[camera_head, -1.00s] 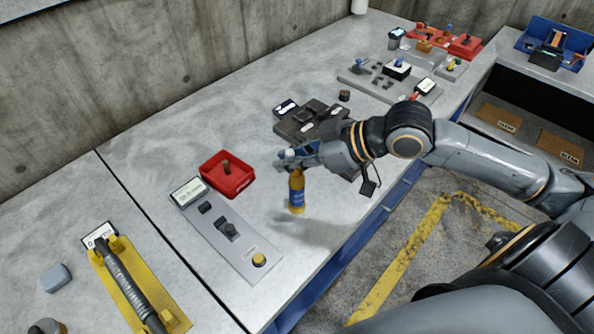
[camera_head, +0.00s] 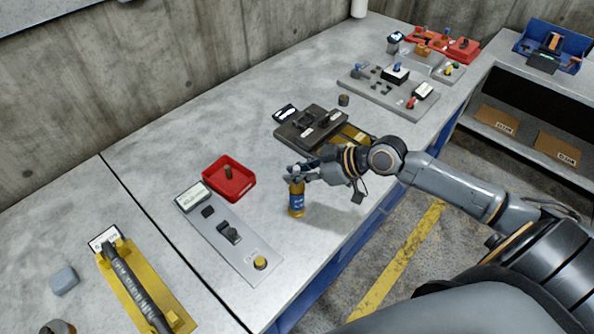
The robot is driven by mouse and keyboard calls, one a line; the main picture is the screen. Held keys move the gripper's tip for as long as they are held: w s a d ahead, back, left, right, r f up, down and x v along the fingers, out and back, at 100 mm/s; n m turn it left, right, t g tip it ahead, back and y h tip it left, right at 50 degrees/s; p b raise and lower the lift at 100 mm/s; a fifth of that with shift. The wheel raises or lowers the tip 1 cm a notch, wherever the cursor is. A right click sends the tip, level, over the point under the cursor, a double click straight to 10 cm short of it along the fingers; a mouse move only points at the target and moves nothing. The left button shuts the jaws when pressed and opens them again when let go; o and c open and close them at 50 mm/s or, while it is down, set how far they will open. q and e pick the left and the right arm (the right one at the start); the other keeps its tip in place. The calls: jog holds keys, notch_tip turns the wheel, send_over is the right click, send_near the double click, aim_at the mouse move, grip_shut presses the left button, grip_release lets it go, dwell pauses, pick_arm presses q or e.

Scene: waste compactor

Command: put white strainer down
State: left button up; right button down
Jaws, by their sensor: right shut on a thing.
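I see no object that I can tell as a white strainer. My right gripper (camera_head: 298,173) is shut on the top of a small amber bottle with a blue label (camera_head: 297,199). The bottle is upright over the grey worktop (camera_head: 240,130), near its front edge. Its base is at or just above the surface; I cannot tell which. The gripper hides the bottle's top. My left gripper is not in view.
A grey control panel (camera_head: 222,240) and a red tray (camera_head: 230,180) lie left of the bottle. A dark device (camera_head: 308,128) sits behind it. A yellow fixture with a dark handle (camera_head: 140,290) is at lower left. Clear worktop surrounds the bottle.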

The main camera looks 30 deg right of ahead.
jog(key=shift+f, duration=0.25)
jog(key=shift+s+f+b, duration=0.25)
jog(key=shift+f+b, duration=0.2)
jog(key=shift+f, duration=0.2)
jog(key=c, duration=1.3)
grip_release()
jog(key=shift+c, duration=0.2)
jog(key=shift+w+d, duration=0.15)
jog(key=shift+w, duration=0.1)
jog(key=shift+r+p, duration=0.45)
jog(key=shift+r, duration=0.25)
jog(key=v, duration=1.2)
jog(key=shift+r, duration=0.1)
